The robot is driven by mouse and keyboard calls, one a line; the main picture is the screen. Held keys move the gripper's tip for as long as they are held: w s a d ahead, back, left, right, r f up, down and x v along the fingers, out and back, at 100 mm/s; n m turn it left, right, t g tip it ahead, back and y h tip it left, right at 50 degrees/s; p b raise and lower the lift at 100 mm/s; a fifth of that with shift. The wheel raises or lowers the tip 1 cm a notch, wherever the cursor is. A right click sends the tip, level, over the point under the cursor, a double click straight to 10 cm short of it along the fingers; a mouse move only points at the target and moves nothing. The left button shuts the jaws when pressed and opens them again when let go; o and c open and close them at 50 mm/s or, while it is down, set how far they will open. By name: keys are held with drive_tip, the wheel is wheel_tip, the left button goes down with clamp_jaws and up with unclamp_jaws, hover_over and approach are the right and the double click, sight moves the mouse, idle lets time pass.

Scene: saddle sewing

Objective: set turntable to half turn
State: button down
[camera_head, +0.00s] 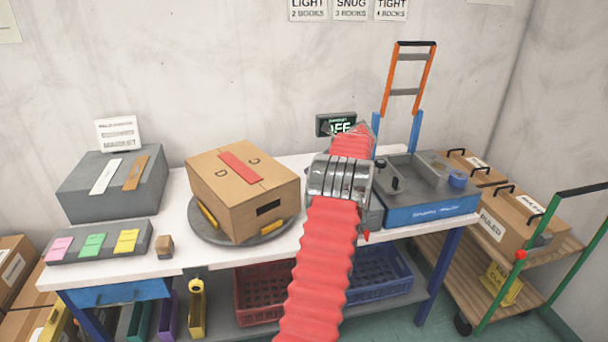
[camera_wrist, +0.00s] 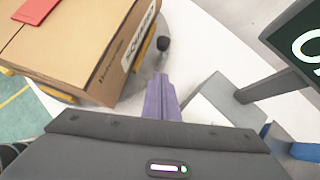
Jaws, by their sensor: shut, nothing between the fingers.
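The turntable (camera_head: 200,230) is a round grey disc on the white table (camera_head: 130,262). A closed cardboard box (camera_head: 262,194) with a red strip on top sits on it, held by yellow clamps at its lower edges. In the wrist view, the box (camera_wrist: 70,45) fills the upper left, and a yellow clamp shows at its right edge. My gripper (camera_wrist: 160,78) is shut and empty, with purple fingers over the table. A small dark knob (camera_wrist: 163,45) stands just beyond the fingertips; whether they touch is unclear. In the head view my arm hides the fingertips.
A dark display (camera_head: 336,124) reading OFF stands behind my arm. A grey block (camera_head: 110,180) and a tray of coloured cards (camera_head: 98,242) are at the left. A cart (camera_head: 510,240) stands beyond.

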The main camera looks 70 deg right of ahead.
drive_tip(key=v, duration=0.2)
drive_tip(key=shift+s+a+r, duration=0.1)
drive_tip(key=shift+s+r, duration=0.1)
drive_tip(key=shift+r, duration=0.05)
